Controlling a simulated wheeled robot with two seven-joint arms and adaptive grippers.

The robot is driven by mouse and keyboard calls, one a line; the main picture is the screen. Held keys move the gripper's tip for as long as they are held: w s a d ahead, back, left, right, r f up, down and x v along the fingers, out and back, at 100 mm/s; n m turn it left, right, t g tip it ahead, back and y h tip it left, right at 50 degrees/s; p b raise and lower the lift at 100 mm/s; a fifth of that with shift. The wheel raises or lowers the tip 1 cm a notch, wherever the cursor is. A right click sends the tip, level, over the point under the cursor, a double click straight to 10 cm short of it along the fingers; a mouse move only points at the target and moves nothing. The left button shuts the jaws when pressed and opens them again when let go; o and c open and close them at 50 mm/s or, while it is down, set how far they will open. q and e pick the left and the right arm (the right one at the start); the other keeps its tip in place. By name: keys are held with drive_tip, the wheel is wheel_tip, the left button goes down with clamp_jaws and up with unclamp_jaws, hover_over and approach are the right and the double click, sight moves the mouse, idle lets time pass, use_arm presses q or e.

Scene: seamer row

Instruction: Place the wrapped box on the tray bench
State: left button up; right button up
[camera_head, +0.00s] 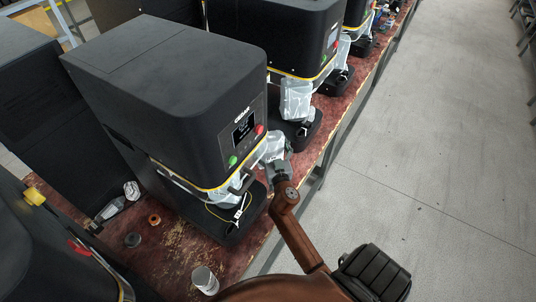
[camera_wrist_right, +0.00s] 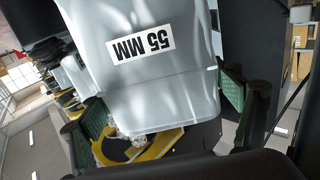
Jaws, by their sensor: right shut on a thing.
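The wrapped box (camera_wrist_right: 150,85), pale and glossy with a white "55 MM" label shown upside down, fills the middle of the right wrist view. My right gripper (camera_wrist_right: 166,108) is shut on it, with a green-padded finger on each side. In the head view my right gripper (camera_head: 277,163) is at the front right corner of the nearest black machine, with the pale wrapping (camera_head: 272,146) just beyond it. The fingers are partly hidden there. My left gripper is not in view. I cannot tell which surface is the tray bench.
The black machine (camera_head: 175,80) stands on a worn red-brown bench (camera_head: 185,235), with more machines in a row behind. Other wrapped pieces (camera_head: 296,100) sit by them. A white cup (camera_head: 205,280) and small rings (camera_head: 154,219) lie on the bench. The grey floor (camera_head: 440,150) at right is clear.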

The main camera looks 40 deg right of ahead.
sight(271, 156)
wheel_tip(271, 156, down, 4)
drive_tip(key=shift+b, duration=1.1)
drive_tip(key=shift+f, duration=0.15)
drive_tip(key=o, duration=1.4)
drive_tip(key=shift+s, duration=0.1)
drive_tip(key=v, duration=0.7)
drive_tip(key=shift+s+a+b, duration=0.1)
drive_tip(key=shift+s+b, duration=0.1)
drive_tip(key=shift+b, duration=0.1)
